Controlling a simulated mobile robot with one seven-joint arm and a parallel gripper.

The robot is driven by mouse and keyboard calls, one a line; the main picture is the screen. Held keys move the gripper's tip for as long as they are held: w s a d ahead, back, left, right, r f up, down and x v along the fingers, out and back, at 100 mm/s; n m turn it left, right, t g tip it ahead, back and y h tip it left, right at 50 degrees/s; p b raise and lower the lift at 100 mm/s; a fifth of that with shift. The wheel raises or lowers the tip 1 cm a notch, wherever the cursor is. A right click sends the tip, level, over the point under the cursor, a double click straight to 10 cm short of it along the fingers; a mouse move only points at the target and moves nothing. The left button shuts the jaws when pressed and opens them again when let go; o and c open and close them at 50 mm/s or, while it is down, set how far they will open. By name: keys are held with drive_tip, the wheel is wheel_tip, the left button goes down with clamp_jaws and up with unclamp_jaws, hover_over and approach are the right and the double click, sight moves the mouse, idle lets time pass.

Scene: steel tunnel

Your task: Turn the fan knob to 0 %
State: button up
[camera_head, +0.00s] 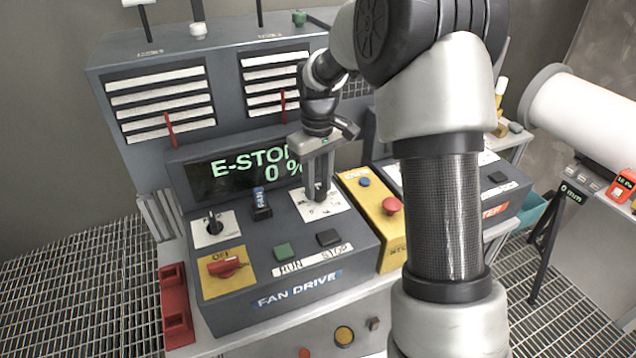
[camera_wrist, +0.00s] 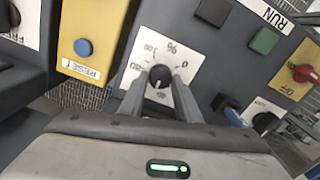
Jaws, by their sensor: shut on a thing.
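The fan knob (camera_wrist: 159,76) is black and round on a white dial plate (camera_wrist: 150,48) marked with a percent sign and numbers. My gripper (camera_wrist: 160,88) has one finger on each side of the knob and is shut on it. In the head view my gripper (camera_head: 318,186) points down at the same white plate (camera_head: 336,207), and its fingers mostly hide the knob. The knob's pointer direction is hard to make out. The display (camera_head: 230,170) on the fan drive panel reads E-STOP and 0 %.
On the panel are a green RUN button (camera_head: 283,251), a black STOP button (camera_head: 328,238), a red switch (camera_head: 224,266) and a small black knob (camera_head: 214,224). A yellow box with a red button (camera_head: 392,205) and a blue button (camera_head: 364,182) stands close right of the dial.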

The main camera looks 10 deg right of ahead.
sight(318, 189)
drive_tip(key=shift+r, duration=0.1)
drive_tip(key=o, duration=1.1)
drive_tip(key=shift+c, duration=0.2)
wheel_tip(318, 189, up, 17)
drive_tip(key=shift+r, duration=0.2)
